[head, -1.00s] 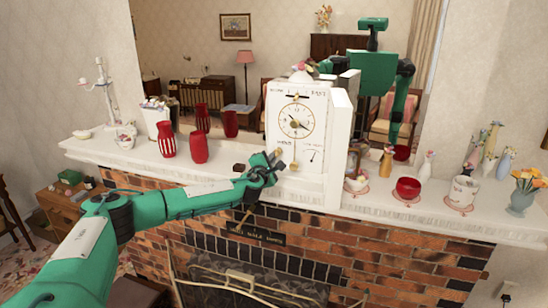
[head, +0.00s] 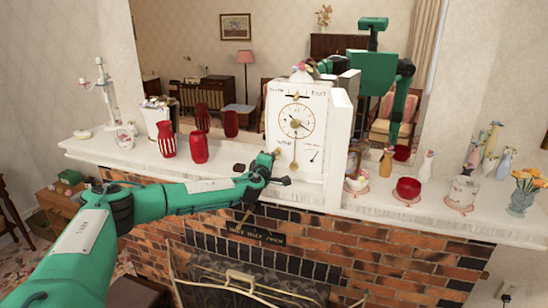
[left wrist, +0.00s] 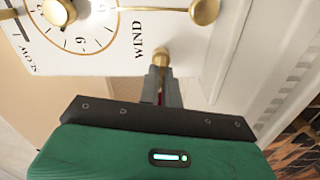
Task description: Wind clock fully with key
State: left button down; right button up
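A white clock (head: 312,130) with a round dial (head: 296,121) stands upright on the mantel. A gold pendulum (head: 294,166) hangs below the dial. The gold key (left wrist: 161,56) shows in the left wrist view beside the word WIND on the clock's front; in the head view it is a small gold spot (head: 277,151). My left gripper (left wrist: 162,75) is at the clock's lower left front. Its fingers are close together, one on each side of the key, and appear shut on it. The gripper hides part of the key. My right gripper is outside the direct view.
The white mantel (head: 225,157) carries red vases (head: 199,148) left of the clock and a red bowl (head: 408,188) with other vases to its right. A mirror behind reflects my body. The brick fireplace (head: 400,255) is below.

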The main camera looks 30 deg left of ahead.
pick_arm(q)
jog(key=shift+a+r+m, duration=0.15)
jog(key=shift+r+m, duration=0.1)
jog(key=shift+m, duration=0.85)
jog(key=c, duration=1.6)
grip_release()
jog(key=shift+w+f, duration=0.15)
jog(key=shift+o, duration=0.3)
jog(key=shift+w+f, duration=0.1)
jog(key=shift+f, duration=0.05)
jog(key=o, duration=0.5)
jog(key=shift+v, duration=3.65)
